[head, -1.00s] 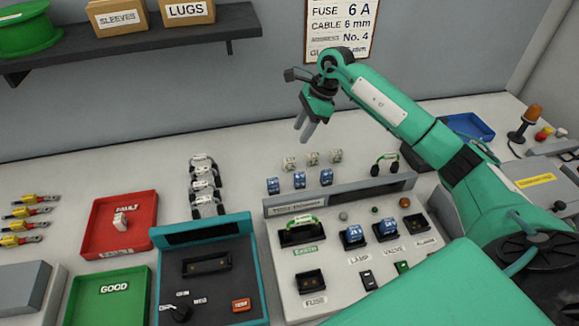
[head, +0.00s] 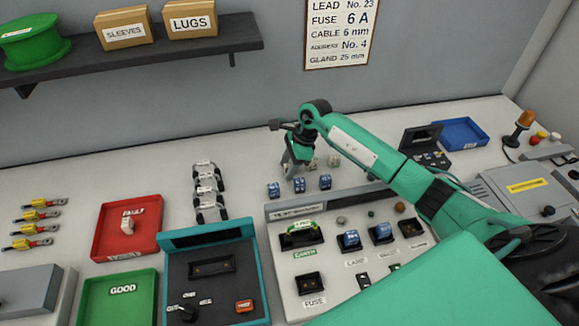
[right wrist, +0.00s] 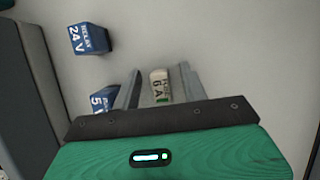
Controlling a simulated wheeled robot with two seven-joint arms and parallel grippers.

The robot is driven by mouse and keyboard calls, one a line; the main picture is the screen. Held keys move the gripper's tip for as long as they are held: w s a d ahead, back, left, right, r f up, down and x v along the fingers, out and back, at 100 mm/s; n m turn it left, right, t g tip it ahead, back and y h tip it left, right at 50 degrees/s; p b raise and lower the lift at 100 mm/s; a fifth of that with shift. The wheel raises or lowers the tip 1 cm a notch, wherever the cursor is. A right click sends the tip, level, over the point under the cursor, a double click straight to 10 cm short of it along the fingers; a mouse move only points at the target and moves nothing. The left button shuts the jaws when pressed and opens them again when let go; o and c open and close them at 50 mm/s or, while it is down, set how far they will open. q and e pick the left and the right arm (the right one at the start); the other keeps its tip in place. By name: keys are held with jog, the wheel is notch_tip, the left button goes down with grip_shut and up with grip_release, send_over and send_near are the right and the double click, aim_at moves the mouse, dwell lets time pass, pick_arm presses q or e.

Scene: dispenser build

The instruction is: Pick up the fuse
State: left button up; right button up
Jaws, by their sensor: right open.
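A pale fuse (right wrist: 160,86) marked 6 A with a green band stands on the bench between the two fingers of my right gripper in the right wrist view. The fingers are open, one on each side, with gaps showing. In the head view my right gripper (head: 292,172) points down at the left end of the row of fuses and hides that fuse. Two other pale fuses (head: 333,160) stand to its right, partly behind the gripper and arm. The fuse socket (head: 311,284) on the test panel looks empty. My left gripper is not in view.
Blue relays (head: 325,182) stand just in front of the fuses; a 24 V relay (right wrist: 88,38) is close by. The test panel (head: 283,211) is nearer me. A red fault tray (head: 103,238) with a pale piece and a green tray (head: 93,308) are left.

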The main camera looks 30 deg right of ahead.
jog(key=shift+c, duration=0.4)
grip_shut()
jog(key=shift+r, duration=0.1)
